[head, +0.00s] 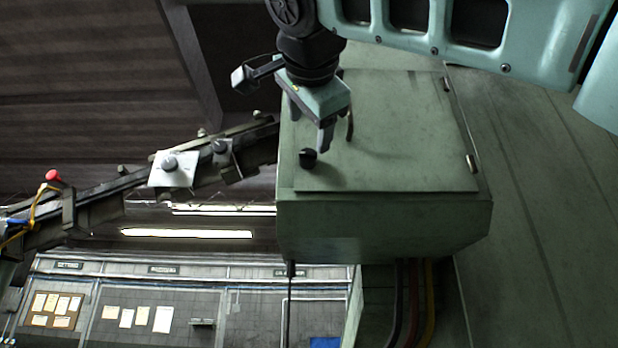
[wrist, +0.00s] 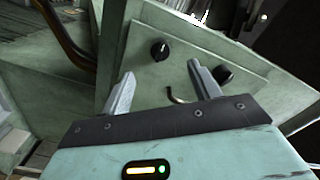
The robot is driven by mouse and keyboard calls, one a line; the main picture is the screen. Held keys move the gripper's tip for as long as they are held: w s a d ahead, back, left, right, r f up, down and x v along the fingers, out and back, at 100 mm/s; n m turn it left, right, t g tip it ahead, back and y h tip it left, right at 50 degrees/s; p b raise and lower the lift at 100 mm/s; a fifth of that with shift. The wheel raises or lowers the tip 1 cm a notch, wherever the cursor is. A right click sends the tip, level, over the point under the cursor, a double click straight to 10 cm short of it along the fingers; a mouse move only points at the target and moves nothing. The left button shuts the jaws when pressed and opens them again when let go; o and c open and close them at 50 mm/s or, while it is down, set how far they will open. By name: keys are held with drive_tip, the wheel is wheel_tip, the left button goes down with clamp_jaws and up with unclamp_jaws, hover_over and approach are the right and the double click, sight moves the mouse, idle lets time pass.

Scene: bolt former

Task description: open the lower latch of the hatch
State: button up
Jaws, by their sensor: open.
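The hatch (head: 410,150) is a flat green door on a green box, also seen in the wrist view (wrist: 255,92). Its lower latch, a round black knob (head: 308,157), sits near the door's lower left corner. In the wrist view this appears to be the knob (wrist: 159,50) with a pale mark, just beyond the gap between my fingertips. A second black knob (wrist: 224,73) sits behind my right finger there; my gripper hides it in the head view. My gripper (head: 311,130) is open and empty, fingers (wrist: 160,70) pointing at the door, apparently apart from the knob.
A curved brown handle (head: 350,120) stands out from the door close beside my fingers. Hinges (head: 472,163) line the door's right edge. Cables (head: 412,300) run below the box. A dark rail (head: 100,192) with brackets reaches the box from the left.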

sight(308, 152)
drive_tip(key=w+p, duration=0.1)
drive_tip(key=w, duration=0.1)
drive_tip(key=w+p, duration=0.2)
drive_tip(key=w, duration=0.1)
drive_tip(key=w+p, duration=0.1)
drive_tip(key=w, duration=0.1)
drive_tip(key=shift+w+d+r, duration=0.15)
drive_tip(key=shift+w+r, duration=0.15)
drive_tip(key=shift+w, duration=0.1)
drive_tip(key=shift+w+n+p, duration=0.3)
drive_tip(key=shift+n+p, duration=0.1)
drive_tip(key=shift+p, duration=0.4)
drive_tip(key=shift+s+r+n+p, duration=0.1)
drive_tip(key=shift+s+n+p, duration=0.1)
drive_tip(key=shift+n+p, duration=0.85)
drive_tip(key=n+p, duration=0.2)
drive_tip(key=p, duration=0.1)
drive_tip(key=shift+w+f+n, duration=0.1)
drive_tip(key=shift+f+n, duration=0.35)
drive_tip(key=shift+n, duration=0.2)
drive_tip(key=n, duration=0.4)
drive_tip(key=shift+n, duration=0.4)
